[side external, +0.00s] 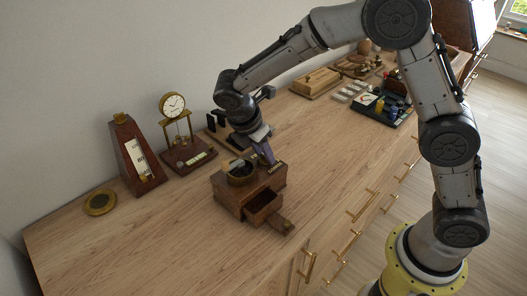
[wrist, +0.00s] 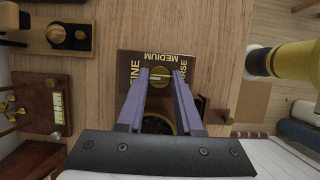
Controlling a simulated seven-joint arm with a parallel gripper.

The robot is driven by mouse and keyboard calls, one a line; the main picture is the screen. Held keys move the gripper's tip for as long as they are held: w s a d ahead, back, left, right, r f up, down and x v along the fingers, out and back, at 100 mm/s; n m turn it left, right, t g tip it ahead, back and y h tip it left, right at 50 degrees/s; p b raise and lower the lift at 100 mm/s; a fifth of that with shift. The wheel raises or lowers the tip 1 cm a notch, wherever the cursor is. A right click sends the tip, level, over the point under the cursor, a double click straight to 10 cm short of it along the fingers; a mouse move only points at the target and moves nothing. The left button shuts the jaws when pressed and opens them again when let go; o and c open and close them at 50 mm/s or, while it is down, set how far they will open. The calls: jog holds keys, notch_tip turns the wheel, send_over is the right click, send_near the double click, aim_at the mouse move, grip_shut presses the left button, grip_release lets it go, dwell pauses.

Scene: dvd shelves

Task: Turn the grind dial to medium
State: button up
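The grinder (side external: 232,197) is a brown wooden box on the counter with a round brass-rimmed hopper (side external: 240,172) on top. Its small drawer (side external: 262,205) stands pulled out. In the wrist view, a dark label plate (wrist: 128,66) reads FINE, MEDIUM and COARSE upside down, with MEDIUM at the top middle. The brass dial (wrist: 160,77) sits on this plate, with a pale mark on its left half, on the FINE side. My gripper (wrist: 160,72) has its purple fingers on either side of the dial; whether they touch it is unclear. In the side view, my gripper (side external: 268,157) is low at the grinder top.
A metronome (side external: 135,158) and a brass clock on a wooden base (side external: 185,157) stand left of the grinder. A round brass disc (side external: 100,202) lies at the far left. Wooden boxes and a dark tray (side external: 385,107) are at the back right. The front-left counter (side external: 130,255) is clear.

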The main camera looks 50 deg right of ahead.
grip_shut()
jog(key=shift+m, duration=0.3)
jog(key=m+g, duration=0.1)
jog(key=m, duration=0.1)
jog(key=shift+w+m, duration=0.15)
jog(key=shift+m, duration=0.25)
jog(key=m+g, duration=0.1)
jog(key=m, duration=0.1)
jog(key=m+y, duration=0.1)
jog(key=m, duration=0.1)
jog(key=shift+w+d+m+g, duration=0.1)
jog(key=shift+m+g, duration=0.2)
jog(key=shift+g, duration=0.1)
jog(key=m, duration=0.2)
jog(key=m+g+y, duration=0.1)
jog(key=m, duration=0.2)
jog(key=shift+w+d+r+y, duration=0.1)
jog(key=shift+y, duration=0.2)
jog(key=m, duration=0.2)
jog(key=m+y, duration=0.1)
jog(key=m, duration=0.1)
jog(key=shift+d+m+g+y, duration=0.1)
jog(key=shift+m+g+y, duration=0.2)
